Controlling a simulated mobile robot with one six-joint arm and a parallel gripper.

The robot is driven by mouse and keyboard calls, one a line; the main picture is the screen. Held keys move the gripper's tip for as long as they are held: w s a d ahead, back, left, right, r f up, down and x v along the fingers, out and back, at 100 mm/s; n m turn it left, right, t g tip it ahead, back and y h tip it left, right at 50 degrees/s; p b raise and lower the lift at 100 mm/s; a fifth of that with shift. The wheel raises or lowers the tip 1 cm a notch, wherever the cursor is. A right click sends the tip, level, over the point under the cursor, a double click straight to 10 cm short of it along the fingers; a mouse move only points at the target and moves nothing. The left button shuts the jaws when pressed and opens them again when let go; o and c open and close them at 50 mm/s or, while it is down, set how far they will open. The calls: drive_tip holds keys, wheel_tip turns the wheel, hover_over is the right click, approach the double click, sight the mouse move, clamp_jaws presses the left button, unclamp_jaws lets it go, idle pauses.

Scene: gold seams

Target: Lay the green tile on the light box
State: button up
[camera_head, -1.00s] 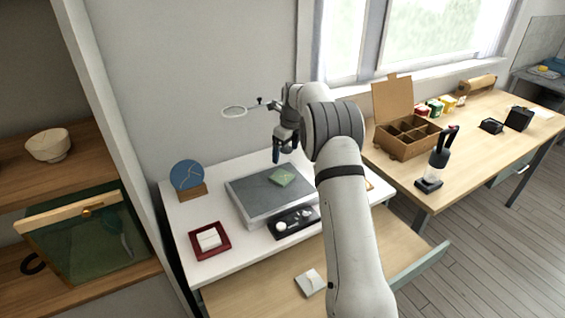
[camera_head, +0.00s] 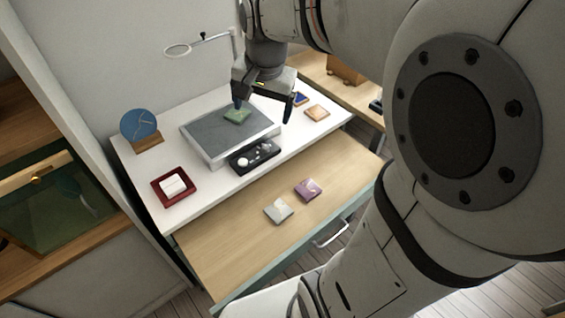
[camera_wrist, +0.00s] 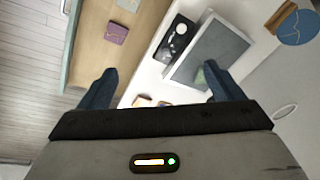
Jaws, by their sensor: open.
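The green tile (camera_head: 237,115) lies flat on the grey top of the light box (camera_head: 203,134), near its back right part. In the wrist view the green tile (camera_wrist: 200,78) is partly hidden behind a finger, on the light box (camera_wrist: 218,52). My gripper (camera_head: 264,103) is open and empty, above the right side of the light box. Its two blue-grey fingers stand wide apart in the wrist view (camera_wrist: 150,90), and nothing is between them.
A red tray (camera_head: 176,186) and a blue disc on a wooden stand (camera_head: 139,127) are at left. An orange tile (camera_head: 317,112) lies at right. A white tile (camera_head: 278,210) and a purple tile (camera_head: 308,189) lie in the open drawer.

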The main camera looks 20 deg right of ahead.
drive_tip(key=s+f+n, duration=0.4)
drive_tip(key=s+n, duration=0.3)
drive_tip(key=s, duration=0.6)
drive_tip(key=shift+s+a+n, duration=0.3)
drive_tip(key=shift+a, duration=0.1)
drive_tip(key=shift+w, duration=0.1)
drive_tip(key=shift+c, duration=0.5)
